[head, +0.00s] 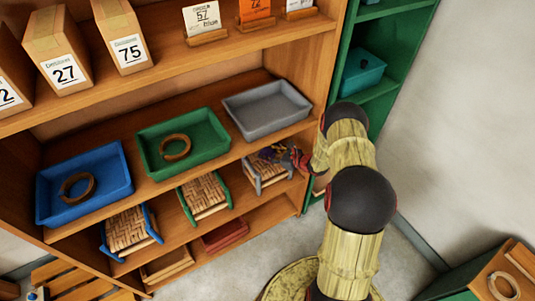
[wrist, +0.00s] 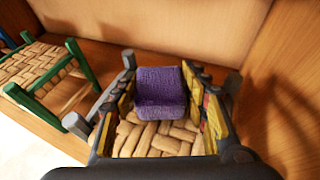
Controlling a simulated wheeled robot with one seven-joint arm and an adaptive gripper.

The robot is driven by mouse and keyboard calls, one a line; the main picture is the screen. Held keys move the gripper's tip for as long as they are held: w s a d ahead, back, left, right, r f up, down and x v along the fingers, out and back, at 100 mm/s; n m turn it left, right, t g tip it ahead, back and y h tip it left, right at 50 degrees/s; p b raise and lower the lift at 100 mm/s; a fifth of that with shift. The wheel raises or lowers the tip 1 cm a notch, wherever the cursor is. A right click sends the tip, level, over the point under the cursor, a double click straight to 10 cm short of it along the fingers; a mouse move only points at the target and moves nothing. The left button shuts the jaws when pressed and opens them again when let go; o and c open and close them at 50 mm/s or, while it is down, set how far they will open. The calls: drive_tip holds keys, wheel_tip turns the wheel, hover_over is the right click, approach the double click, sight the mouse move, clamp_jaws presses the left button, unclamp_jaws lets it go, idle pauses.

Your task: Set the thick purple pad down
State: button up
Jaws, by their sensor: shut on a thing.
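The thick purple pad (wrist: 160,92) is between the two fingers of my gripper (wrist: 163,112), which is shut on it. Woven seat (wrist: 160,138) of a small grey-framed stool shows directly below and in front of the pad. I cannot tell whether the pad touches the seat. In the head view, my gripper (head: 284,156) reaches into the middle shelf from the right, at the grey stool (head: 265,178). Only a small dark purple bit of the pad (head: 270,154) shows there, and the fingers partly cover the stool.
A green-framed stool (head: 205,198) and a blue-framed stool (head: 131,231) stand left on the same shelf. Above are a grey tray (head: 267,110), a green tray (head: 182,141) and a blue tray (head: 85,185); the latter two hold brown rings. The shelf above the stools limits headroom.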

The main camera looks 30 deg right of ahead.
drive_tip(key=shift+f, duration=0.25)
drive_tip(key=o, duration=0.9)
drive_tip(key=shift+r, duration=0.1)
drive_tip(key=shift+r, duration=0.2)
drive_tip(key=p+v, duration=0.3)
drive_tip(key=v, duration=0.9)
drive_tip(key=shift+f, duration=0.1)
